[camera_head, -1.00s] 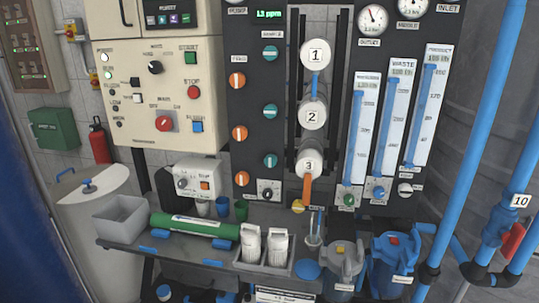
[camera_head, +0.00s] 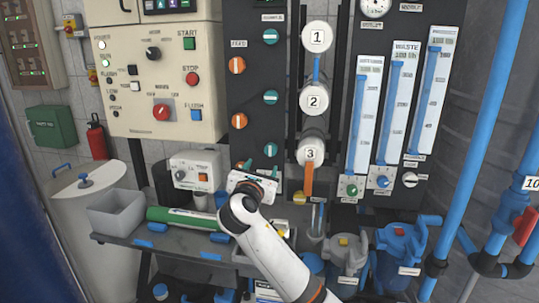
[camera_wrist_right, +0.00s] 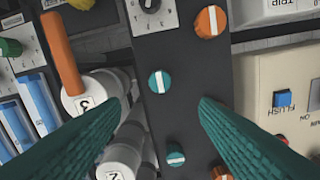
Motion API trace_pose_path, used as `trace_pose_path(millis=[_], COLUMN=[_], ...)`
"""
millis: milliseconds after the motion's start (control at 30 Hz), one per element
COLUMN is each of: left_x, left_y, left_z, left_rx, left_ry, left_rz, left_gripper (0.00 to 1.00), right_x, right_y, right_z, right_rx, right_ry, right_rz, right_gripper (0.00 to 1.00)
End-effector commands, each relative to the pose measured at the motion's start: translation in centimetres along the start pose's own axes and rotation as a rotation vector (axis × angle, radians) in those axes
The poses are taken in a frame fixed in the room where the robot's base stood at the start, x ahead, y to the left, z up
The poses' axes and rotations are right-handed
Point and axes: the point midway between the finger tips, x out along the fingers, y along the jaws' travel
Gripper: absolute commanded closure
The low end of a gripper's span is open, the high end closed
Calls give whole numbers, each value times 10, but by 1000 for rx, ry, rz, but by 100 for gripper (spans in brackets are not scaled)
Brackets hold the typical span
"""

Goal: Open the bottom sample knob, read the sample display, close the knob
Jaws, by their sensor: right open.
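The bottom sample knob (camera_head: 270,149) is the lowest teal knob on the dark panel. Its white bar stands upright, while the two teal knobs above it have sideways bars. In the right wrist view this knob (camera_wrist_right: 159,82) lies between and beyond the fingertips. My right gripper (camera_head: 262,174) is just below the knob in the head view. In the wrist view its green fingers (camera_wrist_right: 160,102) are spread wide and empty, with no visible contact. The sample display is outside the current views. My left gripper is not in view.
The lowest orange knob (camera_wrist_right: 210,22) and a black knob (camera_wrist_right: 150,3) are near the sample knob. White numbered column ends (camera_head: 311,151) and an orange handle (camera_head: 308,180) project beside it. A shelf (camera_head: 128,244) with a grey bin (camera_head: 117,222) lies below.

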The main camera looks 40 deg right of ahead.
Motion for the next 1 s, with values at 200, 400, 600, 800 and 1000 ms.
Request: trace_pose_path(millis=[200,400,600,800,1000], left_x=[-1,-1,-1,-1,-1], left_y=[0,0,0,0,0], left_z=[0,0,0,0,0], left_rx=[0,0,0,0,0], left_ry=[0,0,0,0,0], left_rz=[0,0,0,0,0], left_gripper=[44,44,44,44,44], right_x=[29,70,102,117,118], right_y=[1,0,0,0,0], right_z=[-1,-1,0,1,1], right_rx=[-7,-6,-4,-4,-4], right_ry=[0,0,-2,-2,-1], right_rz=[4,3,2,0,-1], right_gripper=[44,44,44,44,44])
